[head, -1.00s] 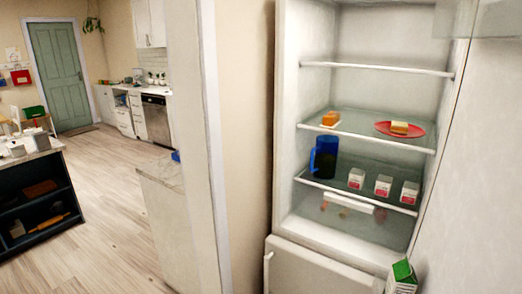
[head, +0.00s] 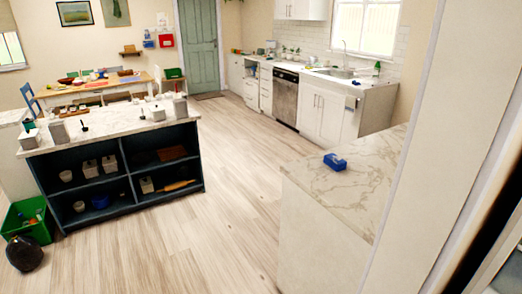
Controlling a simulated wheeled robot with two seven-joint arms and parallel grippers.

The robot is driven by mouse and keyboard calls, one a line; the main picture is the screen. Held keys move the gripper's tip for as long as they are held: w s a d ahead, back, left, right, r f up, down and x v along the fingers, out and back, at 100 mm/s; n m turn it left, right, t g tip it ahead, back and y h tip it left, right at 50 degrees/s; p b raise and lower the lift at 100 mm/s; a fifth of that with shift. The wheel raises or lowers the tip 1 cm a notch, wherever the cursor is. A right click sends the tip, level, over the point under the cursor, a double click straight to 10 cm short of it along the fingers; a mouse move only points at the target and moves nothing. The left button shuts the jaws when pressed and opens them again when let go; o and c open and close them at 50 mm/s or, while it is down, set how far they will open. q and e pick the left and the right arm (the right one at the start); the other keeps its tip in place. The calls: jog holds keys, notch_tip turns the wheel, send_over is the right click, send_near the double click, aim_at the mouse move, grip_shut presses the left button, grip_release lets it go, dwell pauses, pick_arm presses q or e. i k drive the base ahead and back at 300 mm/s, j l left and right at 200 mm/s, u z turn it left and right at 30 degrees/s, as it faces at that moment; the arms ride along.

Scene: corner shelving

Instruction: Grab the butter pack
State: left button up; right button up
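I cannot make out a butter pack in the head view at this moment. The open fridge shelves seen earlier are out of view, apart from what may be a sliver of the fridge (head: 508,272) at the lower right edge. Neither of my grippers shows in the picture.
A marble-topped counter (head: 365,195) with a small blue object (head: 335,162) stands at the right, beside a pale wall edge (head: 445,150). A dark shelved island (head: 120,175) and a green crate (head: 30,222) are at the left. The wooden floor (head: 215,215) between them is clear.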

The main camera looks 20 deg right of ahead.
aim_at(332, 160)
jog(key=i+j+u, duration=0.1)
jog(key=i+u, duration=0.2)
jog(key=i, duration=0.85)
jog(key=i+z, duration=0.5)
jog(key=i+j+z, duration=0.1)
jog(key=i+z, duration=0.15)
jog(key=z, duration=0.25)
jog(key=i+j+z, duration=0.25)
jog(key=i+z, duration=0.2)
jog(key=k, duration=0.05)
